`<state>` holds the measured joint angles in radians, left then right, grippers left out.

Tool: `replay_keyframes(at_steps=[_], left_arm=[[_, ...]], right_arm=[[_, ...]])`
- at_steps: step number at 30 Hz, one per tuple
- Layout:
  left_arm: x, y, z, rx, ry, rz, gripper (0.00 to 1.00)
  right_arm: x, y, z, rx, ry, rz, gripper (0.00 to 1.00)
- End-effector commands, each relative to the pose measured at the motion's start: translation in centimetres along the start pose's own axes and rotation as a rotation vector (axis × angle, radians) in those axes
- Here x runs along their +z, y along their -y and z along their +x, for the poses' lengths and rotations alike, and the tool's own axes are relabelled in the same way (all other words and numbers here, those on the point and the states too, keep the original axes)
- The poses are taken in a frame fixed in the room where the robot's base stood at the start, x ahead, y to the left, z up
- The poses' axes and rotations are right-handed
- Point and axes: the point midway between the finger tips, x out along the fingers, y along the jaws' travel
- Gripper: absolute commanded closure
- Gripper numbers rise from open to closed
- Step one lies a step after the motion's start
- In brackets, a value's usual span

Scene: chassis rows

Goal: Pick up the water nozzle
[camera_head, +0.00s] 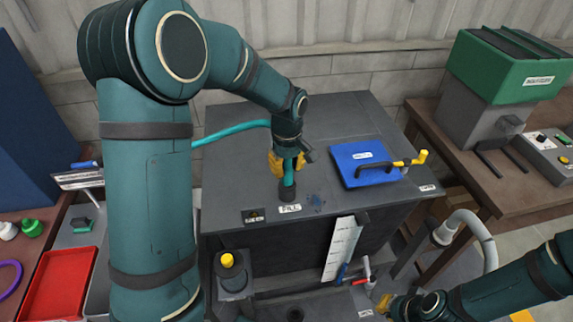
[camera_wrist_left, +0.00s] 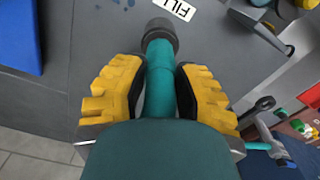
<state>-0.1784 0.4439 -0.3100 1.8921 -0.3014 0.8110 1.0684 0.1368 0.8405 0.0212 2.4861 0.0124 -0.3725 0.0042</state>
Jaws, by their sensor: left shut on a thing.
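The water nozzle (camera_head: 289,172) is a teal tube that stands about upright, its lower end at a dark round collar beside the FILL label (camera_head: 290,209). My left gripper (camera_head: 288,164) is shut around the nozzle from above. In the left wrist view the yellow fingers (camera_wrist_left: 158,95) lie on both sides of the teal nozzle (camera_wrist_left: 160,75), with the dark collar (camera_wrist_left: 160,35) at its far end. I cannot tell whether the nozzle is still seated in the collar. My right gripper (camera_head: 384,303) is low at the right, and its opening is unclear.
A teal hose (camera_head: 232,132) runs over the grey machine top (camera_head: 240,180) to the left gripper. A blue lid (camera_head: 358,160) with a black handle and a yellow valve (camera_head: 415,159) lie to the right. A red tray (camera_head: 62,285) is at left. A green-topped machine (camera_head: 500,65) stands at right.

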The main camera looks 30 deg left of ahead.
Motion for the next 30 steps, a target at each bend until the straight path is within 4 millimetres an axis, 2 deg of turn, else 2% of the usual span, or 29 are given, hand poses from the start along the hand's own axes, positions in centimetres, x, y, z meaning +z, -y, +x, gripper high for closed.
replay_keyframes(at_steps=[8,21,25,30], left_arm=[[0.0,-0.1,-0.7,0.002,-0.001,0.0,1.0],[0.0,-0.1,-8.4,0.004,-0.002,0.0,1.0],[0.0,-0.1,-9.6,0.003,-0.001,0.0,1.0],[0.0,0.0,-10.1,0.0,0.0,0.0,1.0]], right_arm=[[0.0,0.0,-0.1,0.0,0.0,0.0,1.0],[-0.1,0.3,-0.9,-0.002,0.0,0.0,1.0],[-0.1,0.3,-1.0,-0.002,0.0,0.0,1.0],[-0.1,0.3,-1.0,-0.002,0.0,0.0,1.0]])
